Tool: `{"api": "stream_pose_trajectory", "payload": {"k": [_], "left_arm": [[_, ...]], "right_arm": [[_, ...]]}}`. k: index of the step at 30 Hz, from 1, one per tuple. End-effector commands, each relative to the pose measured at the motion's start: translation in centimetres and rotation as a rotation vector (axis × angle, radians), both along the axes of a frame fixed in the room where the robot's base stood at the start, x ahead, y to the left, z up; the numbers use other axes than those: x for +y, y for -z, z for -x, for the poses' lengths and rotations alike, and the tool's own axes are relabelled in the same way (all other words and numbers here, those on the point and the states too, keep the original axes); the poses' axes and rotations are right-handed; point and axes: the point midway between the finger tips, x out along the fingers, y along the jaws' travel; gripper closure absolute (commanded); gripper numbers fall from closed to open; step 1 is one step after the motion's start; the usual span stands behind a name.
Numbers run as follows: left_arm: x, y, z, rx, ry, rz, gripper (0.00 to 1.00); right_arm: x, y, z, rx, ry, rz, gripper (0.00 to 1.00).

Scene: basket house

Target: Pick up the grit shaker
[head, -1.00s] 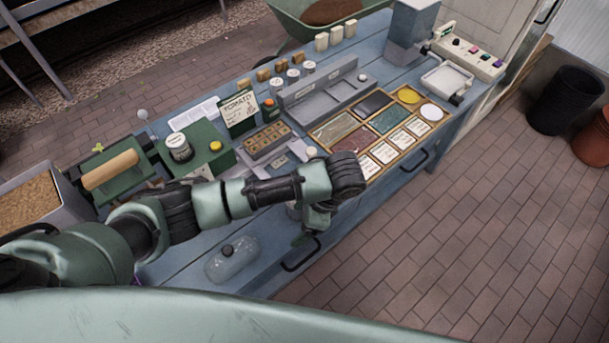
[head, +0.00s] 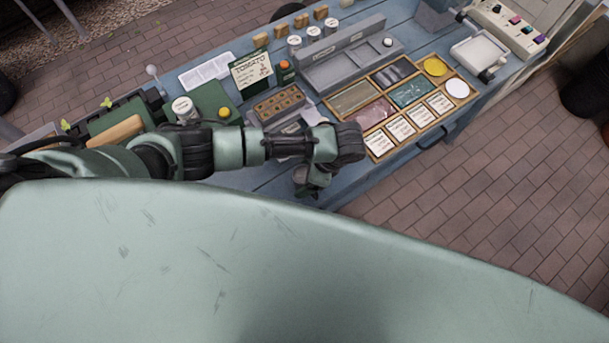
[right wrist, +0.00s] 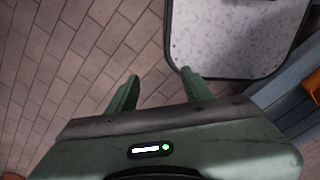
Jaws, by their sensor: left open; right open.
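Several pale-lidded containers could be the grit shaker, but I cannot read which one is. A larger jar (head: 184,108) with a white lid stands on the green unit at the left of the blue bench. Three smaller jars (head: 313,34) stand in a row behind the grey tray. My left gripper (head: 308,190) is open at the bench's front edge, pointing down, with its fingers partly hidden by the wrist. It is apart from all these jars. My right gripper (right wrist: 159,88) is open and empty above the brick floor in the right wrist view.
The blue bench (head: 265,180) holds a tomato seed packet (head: 251,71), a seed tray (head: 279,104), a grey tray (head: 345,62) and a wooden sorting board (head: 350,97) with cards. A scale (head: 480,52) stands at the right. Brick floor (head: 440,215) is open in front.

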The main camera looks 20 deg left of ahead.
Motion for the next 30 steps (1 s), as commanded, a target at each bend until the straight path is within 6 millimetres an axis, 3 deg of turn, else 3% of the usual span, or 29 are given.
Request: {"api": "stream_pose_trajectory", "payload": {"k": [3,8,16,25,30], "left_arm": [[0.2,0.3,0.1,0.001,0.001,-0.001,0.21],[0.2,0.3,0.1,0.0,0.0,-0.001,0.24],[0.1,0.3,0.0,0.0,0.0,0.0,0.97],[0.1,0.0,0.0,-0.001,-0.001,0.001,0.98],[0.1,-1.4,-0.1,-0.003,0.0,0.003,0.98]], "right_arm": [[0.1,-0.2,-1.8,-0.027,0.0,-0.003,0.49],[0.1,-0.2,-2.2,-0.033,0.0,-0.003,0.49],[0.1,-0.1,-1.0,-0.016,0.001,-0.003,0.49],[0.1,-0.1,-0.8,-0.012,0.0,-0.002,0.49],[0.1,0.1,-0.8,-0.013,0.0,-0.002,0.49]]}}
